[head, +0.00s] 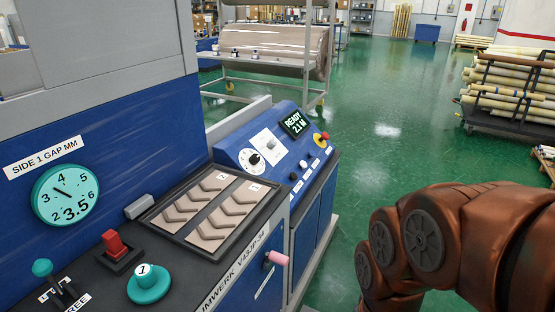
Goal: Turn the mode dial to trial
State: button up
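A black rotary knob on a round white face (251,160), likely the mode dial, sits at the left of the sloped blue control panel (232,151). The marks around it are too small to read, so I cannot tell which setting it points to. My gripper is out of the picture. Only my reddish-brown arm shows at the lower right, well apart from the panel.
The panel also has a display (293,124) reading "READY 2.1 M", small buttons, and a red knob on yellow (322,138). Nearer are a teal knob (149,284), a red switch (114,245), a teal lever (42,268) and a pink handle (277,258). Green floor is clear right of the machine.

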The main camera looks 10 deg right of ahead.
aim_at(272, 145)
jog(key=u, duration=1.25)
jog(key=k, duration=0.1)
jog(key=z, duration=2.3)
jog(key=i, duration=0.75)
jog(key=u, duration=0.35)
jog(key=i, duration=0.7)
jog(key=u, duration=1)
jog(key=i, duration=0.25)
jog(key=u, duration=0.3)
